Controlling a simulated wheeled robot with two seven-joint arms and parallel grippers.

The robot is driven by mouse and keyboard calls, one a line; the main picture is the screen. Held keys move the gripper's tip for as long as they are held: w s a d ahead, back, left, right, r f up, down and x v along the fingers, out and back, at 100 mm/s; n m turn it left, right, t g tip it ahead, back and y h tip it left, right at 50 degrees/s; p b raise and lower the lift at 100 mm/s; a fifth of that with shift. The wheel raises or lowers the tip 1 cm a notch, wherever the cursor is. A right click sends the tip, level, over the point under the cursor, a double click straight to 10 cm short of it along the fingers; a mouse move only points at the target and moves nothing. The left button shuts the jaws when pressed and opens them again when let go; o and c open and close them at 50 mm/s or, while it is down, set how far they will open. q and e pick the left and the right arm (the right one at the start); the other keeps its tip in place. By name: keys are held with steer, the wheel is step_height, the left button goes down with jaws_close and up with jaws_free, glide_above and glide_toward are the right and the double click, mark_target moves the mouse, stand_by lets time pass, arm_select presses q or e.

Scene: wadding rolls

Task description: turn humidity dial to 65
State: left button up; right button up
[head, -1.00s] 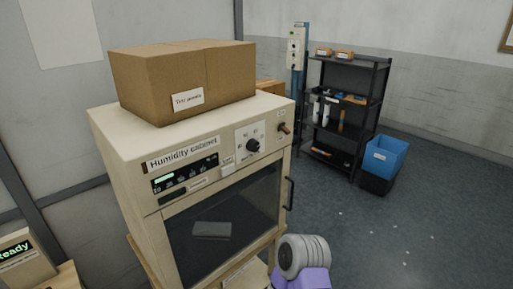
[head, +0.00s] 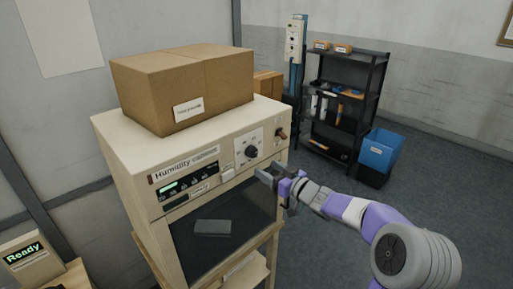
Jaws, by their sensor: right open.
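The beige humidity cabinet (head: 130,165) stands left of centre in the head view. Its black humidity dial (head: 251,152) sits on a white scale plate at the upper right of the front panel; the scale marks are too small to read. My right gripper (head: 266,174) is open and empty in front of the panel, just below and to the right of the dial, apart from it. The gripper and forearm cover the right part of the glass door and its handle. My left gripper is not in view.
A cardboard box (head: 215,85) sits on top of the cabinet. A toggle switch (head: 281,134) is right of the dial. A green-lit display (head: 172,192) is at left on the panel. A dark shelf (head: 372,95) and blue bin (head: 380,148) stand behind right. The floor at right is clear.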

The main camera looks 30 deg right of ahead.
mark_target(255, 152)
steer(key=shift+n, duration=0.4)
steer(key=w+r, duration=0.1)
steer(key=w, duration=0.1)
steer(key=w+a+r, duration=0.1)
steer(key=w, duration=0.1)
steer(key=w+r, duration=0.1)
steer(key=w, duration=0.1)
steer(key=shift+w+a+p, duration=0.25)
steer(key=shift+w+p, duration=0.15)
steer(key=shift+f, duration=0.1)
steer(key=c, duration=1)
steer(key=shift+c, duration=0.2)
